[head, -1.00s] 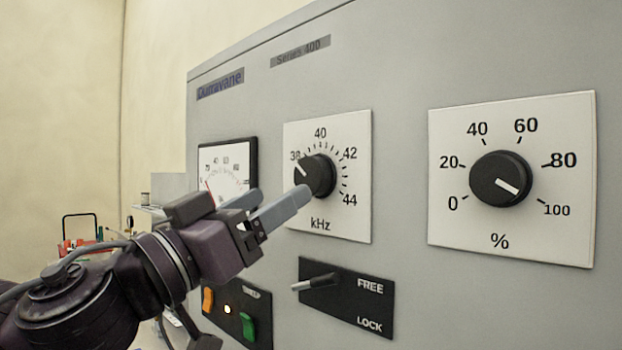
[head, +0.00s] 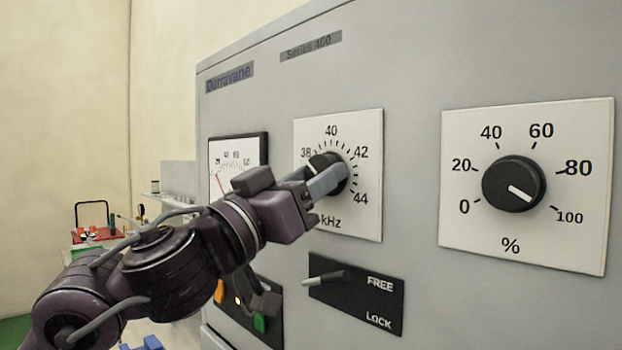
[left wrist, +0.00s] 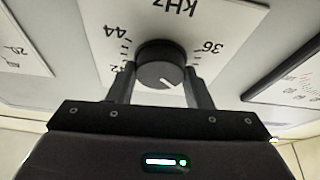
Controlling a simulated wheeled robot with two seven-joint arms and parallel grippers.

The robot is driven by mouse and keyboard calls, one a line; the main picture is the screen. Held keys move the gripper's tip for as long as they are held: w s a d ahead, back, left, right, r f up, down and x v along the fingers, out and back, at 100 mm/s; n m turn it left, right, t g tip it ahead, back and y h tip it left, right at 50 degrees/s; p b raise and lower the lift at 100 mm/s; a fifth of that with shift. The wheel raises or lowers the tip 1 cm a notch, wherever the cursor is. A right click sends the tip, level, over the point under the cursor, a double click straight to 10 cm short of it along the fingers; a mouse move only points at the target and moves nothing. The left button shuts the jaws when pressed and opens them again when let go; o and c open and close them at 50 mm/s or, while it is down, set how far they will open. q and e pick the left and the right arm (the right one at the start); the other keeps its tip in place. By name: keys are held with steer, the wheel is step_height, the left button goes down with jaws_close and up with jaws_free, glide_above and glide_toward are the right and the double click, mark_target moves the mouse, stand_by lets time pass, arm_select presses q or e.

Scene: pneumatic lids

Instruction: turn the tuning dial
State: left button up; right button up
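The tuning dial is the black knob (head: 331,165) on the white kHz plate (head: 362,225), marked from 36 to 44. Its white pointer line is towards 38, partly hidden by my gripper. The knob also shows, upside down, in the left wrist view (left wrist: 160,63). My left gripper (head: 318,181) is at the dial, with one finger on each side of the knob. In the left wrist view its fingers (left wrist: 160,80) are apart, with narrow gaps beside the knob; firm contact does not show. My right gripper is not in view.
A white % dial (head: 513,184) is to the right. A FREE/LOCK plate (head: 375,310) with a lever (head: 328,278) sticking out is below the kHz plate. A needle meter (head: 236,152) is at left, behind my arm.

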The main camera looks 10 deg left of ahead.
arm_select(q)
steer(key=shift+c, duration=1.1)
